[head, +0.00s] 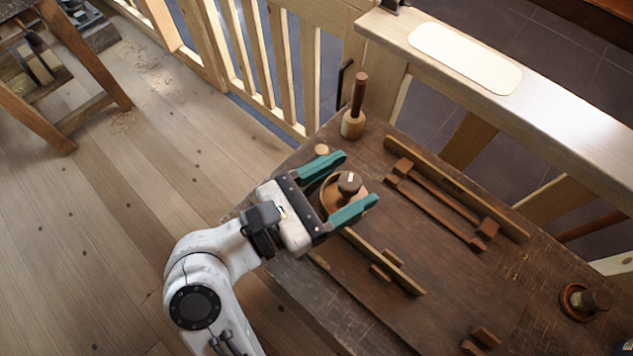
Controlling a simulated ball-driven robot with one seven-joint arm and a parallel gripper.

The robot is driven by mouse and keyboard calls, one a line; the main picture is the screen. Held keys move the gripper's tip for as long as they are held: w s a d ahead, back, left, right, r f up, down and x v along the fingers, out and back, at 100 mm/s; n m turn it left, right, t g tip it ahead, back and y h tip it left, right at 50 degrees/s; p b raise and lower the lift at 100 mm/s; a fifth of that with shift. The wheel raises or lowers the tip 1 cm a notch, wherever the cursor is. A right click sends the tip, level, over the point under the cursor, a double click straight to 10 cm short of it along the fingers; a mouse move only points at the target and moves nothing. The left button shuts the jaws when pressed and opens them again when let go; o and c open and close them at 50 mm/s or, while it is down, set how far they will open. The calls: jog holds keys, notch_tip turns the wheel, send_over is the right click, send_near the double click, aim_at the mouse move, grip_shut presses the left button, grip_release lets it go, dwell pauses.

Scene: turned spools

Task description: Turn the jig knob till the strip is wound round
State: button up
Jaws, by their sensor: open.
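The jig knob (349,184) is dark brown with a small white mark on its top. It stands upright above a round brown wooden piece (328,197) at the left part of the workbench. My gripper (357,180) has two teal fingers. They are spread, one on the far side of the knob and one on the near side, with visible room between them and the knob. The near finger and the gripper body hide part of the round piece. A thin wooden strip (385,263) runs straight from beneath the near finger toward the lower right; whether it bends round the round piece is hidden.
A pale railing (580,110) runs behind. Open floor lies left.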

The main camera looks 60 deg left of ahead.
jog(key=s+d+r, duration=0.3)
jog(key=s+d, duration=0.1)
jog(key=s, duration=0.3)
jog(key=shift+s+d+r, duration=0.15)
jog(key=shift+d+r, duration=0.1)
